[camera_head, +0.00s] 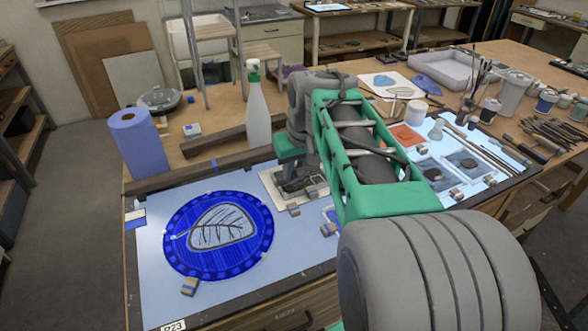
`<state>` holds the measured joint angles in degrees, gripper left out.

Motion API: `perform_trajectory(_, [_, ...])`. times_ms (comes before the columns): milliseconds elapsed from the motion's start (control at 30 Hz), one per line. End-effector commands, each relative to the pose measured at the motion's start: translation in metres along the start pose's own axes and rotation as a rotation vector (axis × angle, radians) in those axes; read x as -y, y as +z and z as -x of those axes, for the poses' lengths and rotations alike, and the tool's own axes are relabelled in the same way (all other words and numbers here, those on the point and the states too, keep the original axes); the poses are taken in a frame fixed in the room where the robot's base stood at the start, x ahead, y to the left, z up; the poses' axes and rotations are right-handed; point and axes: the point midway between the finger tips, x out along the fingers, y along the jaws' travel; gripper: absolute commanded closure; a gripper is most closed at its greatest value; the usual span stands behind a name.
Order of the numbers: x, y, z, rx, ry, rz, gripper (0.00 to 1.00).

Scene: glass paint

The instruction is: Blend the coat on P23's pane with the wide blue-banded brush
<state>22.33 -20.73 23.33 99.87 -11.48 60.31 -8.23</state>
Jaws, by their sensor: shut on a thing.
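P23's pane is a round, deep blue disc (182,223) with a dark-veined, pale leaf shape near its middle. It lies flat on the lit table at the front left, above the P23 label (173,326). Streaks show in its blue coat. My gripper (297,186) is right of the pane, low over a pale square tile (272,183), apart from the disc. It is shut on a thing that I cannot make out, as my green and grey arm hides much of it. I cannot pick out the wide blue-banded brush.
Small blocks (189,287) sit around the pane. A blue paper roll (138,143), a white spray bottle (257,115) and dark wooden bars (205,171) stand behind it. Jars (512,95), brushes and other panes crowd the right side. The lit surface left of my arm is mostly clear.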

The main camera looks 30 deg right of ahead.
Motion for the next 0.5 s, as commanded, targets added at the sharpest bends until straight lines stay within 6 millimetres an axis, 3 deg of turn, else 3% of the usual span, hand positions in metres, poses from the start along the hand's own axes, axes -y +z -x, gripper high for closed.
perform_trajectory(333, [-0.0003, 0.0005, -0.0018, 0.0, 0.0, 0.0, 1.0])
perform_trajectory(500, [-0.0099, 0.0006, -0.0017, 0.0, 0.001, -0.003, 1.0])
